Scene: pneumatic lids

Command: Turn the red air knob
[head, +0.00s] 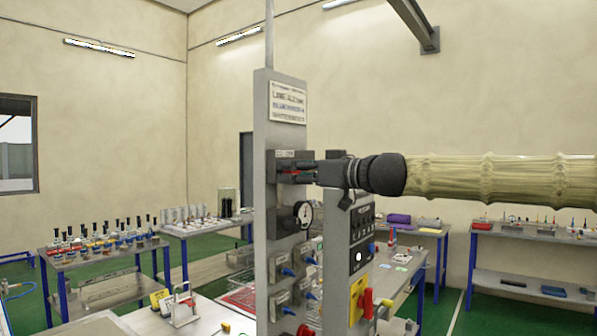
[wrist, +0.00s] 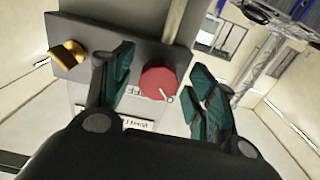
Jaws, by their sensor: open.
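The red air knob (wrist: 158,80) is a round red disc with a white pointer mark, on a grey box in the wrist view. My gripper (wrist: 160,82) is open, with one dark green finger on each side of the knob. A gap shows between the knob and each finger in that view. In the head view my gripper (head: 296,170) reaches in from the right to the upper part of a grey upright panel (head: 264,130). The knob is largely hidden there behind the fingers.
A brass fitting (wrist: 68,54) sticks out of the box beside the knob. Tables with parts stand behind.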

